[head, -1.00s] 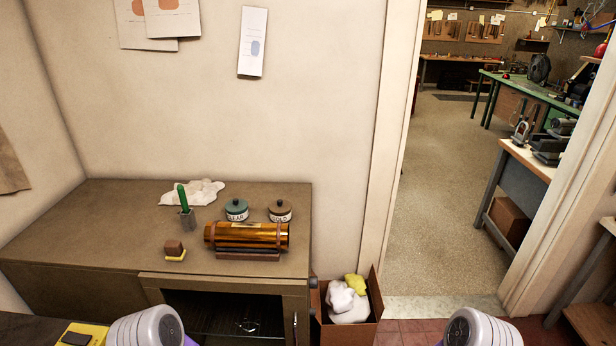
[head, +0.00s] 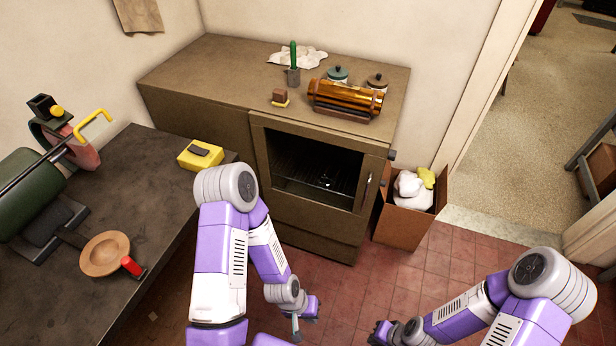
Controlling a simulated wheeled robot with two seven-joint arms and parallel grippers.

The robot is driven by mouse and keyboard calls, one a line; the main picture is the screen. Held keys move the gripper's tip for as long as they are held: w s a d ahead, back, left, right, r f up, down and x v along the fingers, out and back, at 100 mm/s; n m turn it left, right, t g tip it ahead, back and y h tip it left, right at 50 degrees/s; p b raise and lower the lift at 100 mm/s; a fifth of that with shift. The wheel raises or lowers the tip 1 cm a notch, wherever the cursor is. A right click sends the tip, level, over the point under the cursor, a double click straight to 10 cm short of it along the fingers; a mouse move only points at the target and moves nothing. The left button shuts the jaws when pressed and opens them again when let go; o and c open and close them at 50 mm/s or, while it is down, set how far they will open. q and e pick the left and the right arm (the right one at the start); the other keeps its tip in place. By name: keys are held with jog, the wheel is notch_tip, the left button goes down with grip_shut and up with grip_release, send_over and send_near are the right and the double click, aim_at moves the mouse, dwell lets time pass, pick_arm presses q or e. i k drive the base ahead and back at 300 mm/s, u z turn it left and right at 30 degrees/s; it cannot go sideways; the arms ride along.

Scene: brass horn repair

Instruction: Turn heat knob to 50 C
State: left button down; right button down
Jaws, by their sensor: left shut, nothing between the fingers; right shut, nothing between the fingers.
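The brown oven cabinet (head: 300,225) stands against the back wall, with a dark window in its front door and a handle (head: 368,187) at the door's right edge. A small dark knob (head: 392,154) sticks out at the cabinet's upper right side; its markings are too small to read. My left gripper (head: 303,322) is shut and empty, low in front of the oven, above the tiled floor. My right gripper (head: 376,335) is shut and empty at the bottom edge, to the right of the left one. Both are apart from the oven and the knob.
A cardboard box (head: 405,228) with white and yellow cloths stands right beside the oven. A dark workbench (head: 150,160) with a wooden bowl (head: 105,252) and a yellow pad (head: 200,156) is at left. Tiled floor (head: 385,270) is clear before the oven.

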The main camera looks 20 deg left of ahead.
aim_at(393, 153)
jog(key=z, duration=0.95)
jog(key=i, duration=0.7)
jog(key=u, duration=1.35)
jog(key=k, duration=0.6)
jog(key=z, duration=0.65)
jog(key=i, duration=0.9)
jog(key=u, duration=1.35)
